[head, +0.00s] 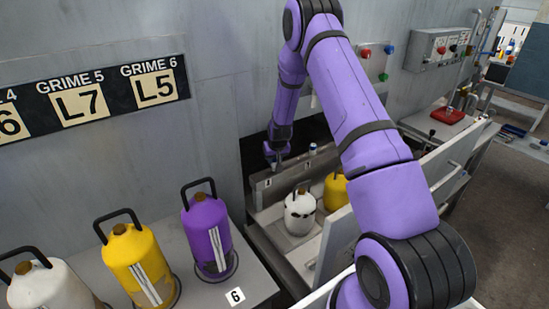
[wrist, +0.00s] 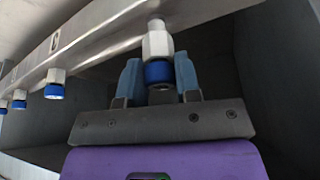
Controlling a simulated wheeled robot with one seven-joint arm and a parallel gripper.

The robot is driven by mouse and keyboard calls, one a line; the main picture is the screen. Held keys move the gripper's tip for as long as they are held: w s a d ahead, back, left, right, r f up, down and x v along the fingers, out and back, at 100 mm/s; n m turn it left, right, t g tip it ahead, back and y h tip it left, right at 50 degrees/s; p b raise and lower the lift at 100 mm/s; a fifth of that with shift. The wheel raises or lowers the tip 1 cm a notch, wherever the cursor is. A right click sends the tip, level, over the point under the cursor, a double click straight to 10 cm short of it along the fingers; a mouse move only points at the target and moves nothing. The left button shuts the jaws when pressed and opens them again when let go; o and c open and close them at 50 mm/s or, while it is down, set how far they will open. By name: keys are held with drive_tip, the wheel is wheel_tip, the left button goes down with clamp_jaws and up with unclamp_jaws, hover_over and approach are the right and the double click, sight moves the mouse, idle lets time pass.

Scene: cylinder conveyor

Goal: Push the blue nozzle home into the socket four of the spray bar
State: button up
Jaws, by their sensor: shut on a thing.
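The spray bar (wrist: 100,45) runs slantwise across the top of the wrist view, with white hex sockets on its underside. The blue nozzle (wrist: 158,72) is directly below the nearest white socket (wrist: 157,43), in line with it and seemingly touching it. I cannot tell how deep it sits. My gripper (wrist: 158,80) is below the bar, its two blue-grey fingers shut on the nozzle from both sides. The socket's number is not readable.
Other sockets with blue nozzles (wrist: 54,90) hang along the bar to the left. In the head view a white cylinder (head: 299,212) and a yellow one (head: 336,190) stand below in the opening. A purple cylinder (head: 207,235) stands on the ledge outside.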

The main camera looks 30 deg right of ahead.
drive_tip(key=shift+f, duration=1)
drive_tip(key=o, duration=1)
drive_tip(key=shift+c, duration=0.2)
drive_tip(key=s+a+r+n, duration=0.1)
drive_tip(key=s+a+r, duration=0.4)
drive_tip(key=r, duration=0.8)
drive_tip(key=s+a+r, duration=0.3)
drive_tip(key=s+r, duration=0.4)
drive_tip(key=r, duration=0.5)
drive_tip(key=s+a+r+n, duration=0.1)
drive_tip(key=s+a+r, duration=0.45)
drive_tip(key=r, duration=0.75)
drive_tip(key=s+a+r, duration=0.1)
drive_tip(key=s+r, duration=0.1)
drive_tip(key=s, duration=0.7)
drive_tip(key=s+a+r, duration=0.2)
drive_tip(key=s+r, duration=0.1)
drive_tip(key=s, duration=0.6)
drive_tip(key=s+a+r+n+t+y, duration=0.1)
drive_tip(key=s+r, duration=0.1)
drive_tip(key=s, duration=0.7)
drive_tip(key=shift+a+r, duration=0.2)
drive_tip(key=shift+a, duration=0.2)
